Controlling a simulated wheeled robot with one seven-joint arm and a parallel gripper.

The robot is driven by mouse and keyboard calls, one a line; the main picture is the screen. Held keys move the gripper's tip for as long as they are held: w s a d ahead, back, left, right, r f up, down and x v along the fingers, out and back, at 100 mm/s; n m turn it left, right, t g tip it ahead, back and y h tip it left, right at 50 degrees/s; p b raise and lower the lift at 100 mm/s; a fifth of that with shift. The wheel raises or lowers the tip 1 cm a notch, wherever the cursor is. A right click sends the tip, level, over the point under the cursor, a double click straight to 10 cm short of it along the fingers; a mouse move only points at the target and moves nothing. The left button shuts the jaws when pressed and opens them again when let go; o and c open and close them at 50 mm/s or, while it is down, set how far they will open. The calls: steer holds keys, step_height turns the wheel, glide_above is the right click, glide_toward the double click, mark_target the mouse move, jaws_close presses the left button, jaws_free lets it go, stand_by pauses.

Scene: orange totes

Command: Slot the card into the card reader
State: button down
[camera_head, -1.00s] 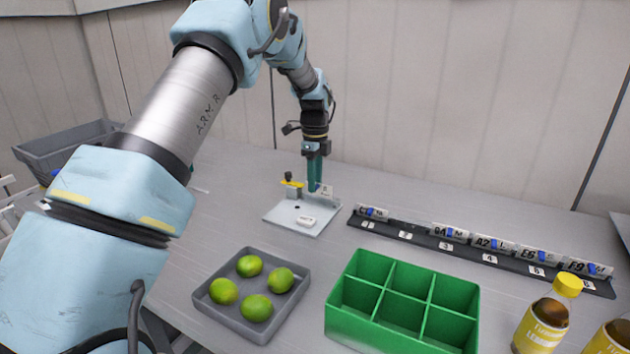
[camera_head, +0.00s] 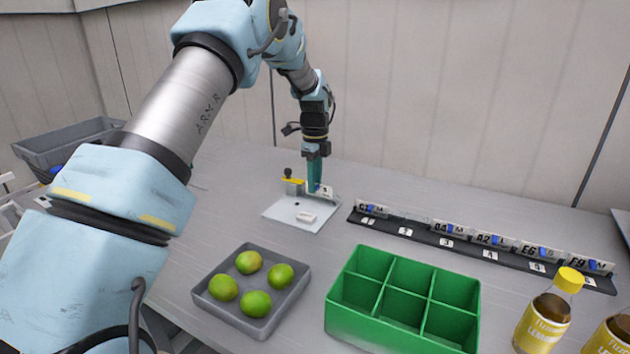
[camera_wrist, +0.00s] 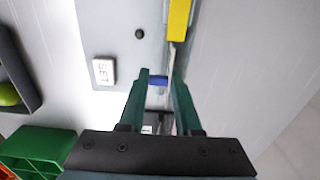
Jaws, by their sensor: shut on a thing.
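My gripper (camera_head: 315,190) is shut on a thin white card (camera_head: 326,193) with a blue mark, above the right side of the pale base plate. In the wrist view, the card (camera_wrist: 171,65) is seen nearly edge-on at the teal fingertips (camera_wrist: 160,78). The yellow bar (camera_wrist: 179,20) lies just beyond the card in the wrist view. I cannot tell whether the card touches the reader or its slot.
A white SET button (camera_head: 306,217) is on the plate. A dark numbered rack (camera_head: 420,238) holds several cards; position 2 is empty. A green divided box (camera_head: 345,318), a grey tray (camera_head: 212,303) of limes and yellow-capped bottles (camera_head: 545,318) stand in front.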

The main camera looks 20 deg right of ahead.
steer(key=shift+f, duration=0.55)
steer(key=c, duration=0.5)
jaws_free()
steer(key=shift+r, duration=0.1)
step_height(320, 180, up, 11)
steer(key=b, duration=0.2)
steer(key=shift+b, duration=0.4)
steer(key=shift+f, duration=0.2)
